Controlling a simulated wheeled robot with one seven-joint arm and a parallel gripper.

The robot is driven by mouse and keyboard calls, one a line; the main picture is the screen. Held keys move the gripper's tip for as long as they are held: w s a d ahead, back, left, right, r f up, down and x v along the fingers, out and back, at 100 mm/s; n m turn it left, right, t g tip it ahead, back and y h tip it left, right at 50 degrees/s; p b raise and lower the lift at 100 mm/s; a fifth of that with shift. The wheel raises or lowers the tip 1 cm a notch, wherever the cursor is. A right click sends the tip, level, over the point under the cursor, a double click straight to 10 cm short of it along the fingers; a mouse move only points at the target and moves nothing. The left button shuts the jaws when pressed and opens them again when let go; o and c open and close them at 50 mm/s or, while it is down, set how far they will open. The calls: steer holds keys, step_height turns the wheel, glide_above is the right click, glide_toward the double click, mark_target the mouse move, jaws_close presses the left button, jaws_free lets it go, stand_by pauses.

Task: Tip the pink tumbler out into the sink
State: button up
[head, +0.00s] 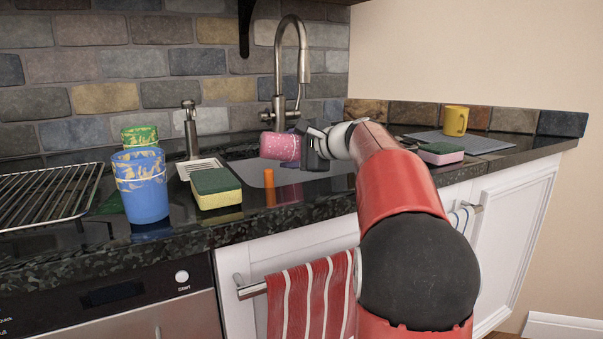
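The pink tumbler (280,147) is above the sink (250,172), tilted onto its side with its long axis near level. One end points left and the other sits at my gripper (305,147). My gripper is at the tumbler's right end and appears shut on it; the fingertips are mostly hidden by the tumbler and the gripper body. I cannot see into the tumbler. My red arm hides the right part of the sink.
A steel faucet (291,75) rises behind the tumbler. Blue cups (142,190), a green cup (139,135), a sponge (216,188) and a soap dispenser (190,128) stand left. An orange object (269,187) stands near the sink's front. A yellow mug (454,121) and another sponge (441,154) are right.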

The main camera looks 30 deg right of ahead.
steer(key=shift+d+m, duration=0.15)
steer(key=shift+m, duration=0.15)
steer(key=shift+d+r+m+t+y+p, duration=0.15)
steer(key=shift+r+m+t+y+p, duration=0.2)
steer(key=shift+r, duration=0.35)
steer(key=r+m+t, duration=0.1)
steer(key=d+r+m+y+p, duration=0.1)
steer(key=r+m, duration=0.1)
steer(key=shift+s+d+r+m+t+y, duration=0.1)
steer(key=shift+r+m+t+y, duration=0.15)
steer(key=shift+t, duration=0.1)
steer(key=shift+d+r+m+t, duration=0.2)
steer(key=shift+r+m+t, duration=0.1)
steer(key=shift+r+m, duration=0.3)
steer(key=shift+f, duration=0.1)
steer(key=shift+m, duration=0.3)
